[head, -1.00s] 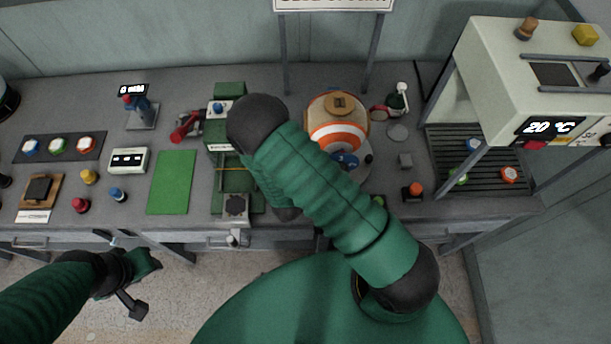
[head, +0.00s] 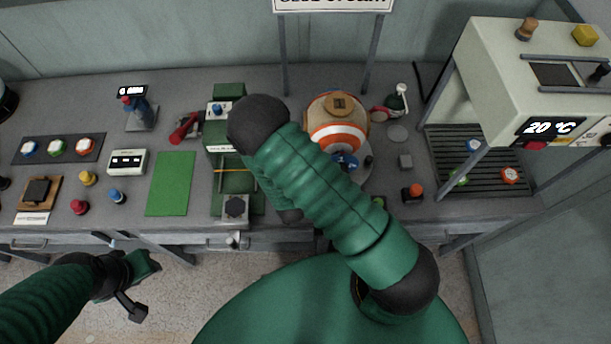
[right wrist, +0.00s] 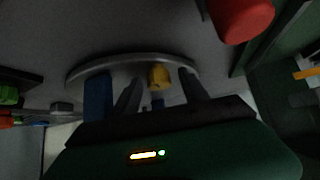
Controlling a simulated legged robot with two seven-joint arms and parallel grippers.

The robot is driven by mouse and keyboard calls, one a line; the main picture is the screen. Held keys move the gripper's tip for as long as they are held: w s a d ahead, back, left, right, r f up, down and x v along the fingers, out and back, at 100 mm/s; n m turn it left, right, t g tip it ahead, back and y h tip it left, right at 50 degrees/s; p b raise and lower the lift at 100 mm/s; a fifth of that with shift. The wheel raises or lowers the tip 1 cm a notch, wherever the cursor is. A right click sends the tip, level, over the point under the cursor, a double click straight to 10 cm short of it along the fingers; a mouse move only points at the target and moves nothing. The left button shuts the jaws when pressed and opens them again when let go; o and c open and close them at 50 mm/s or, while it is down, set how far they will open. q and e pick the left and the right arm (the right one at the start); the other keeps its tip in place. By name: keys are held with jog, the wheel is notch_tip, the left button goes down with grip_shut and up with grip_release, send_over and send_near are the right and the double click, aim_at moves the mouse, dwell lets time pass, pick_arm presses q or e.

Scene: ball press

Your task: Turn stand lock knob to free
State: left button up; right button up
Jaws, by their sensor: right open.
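The orange-and-white ball (head: 336,128) sits on a round grey stand in the head view, partly hidden by my right arm. I cannot tell for sure which piece is the stand lock knob. My left gripper (head: 143,285) is low at the left, off the bench; its jaw state is unclear.
The green press (head: 228,135) stands left of the ball. A red rounded object (right wrist: 240,15) is close at the upper right of the right wrist view. A heater box (head: 530,80) with a rack stands at the right. A green mat (head: 171,183) lies left of the press.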

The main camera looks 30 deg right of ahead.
jog(key=p+v, duration=1.1)
jog(key=v, duration=0.5)
jog(key=shift+s+a+r, duration=0.2)
jog(key=shift+a+r, duration=0.05)
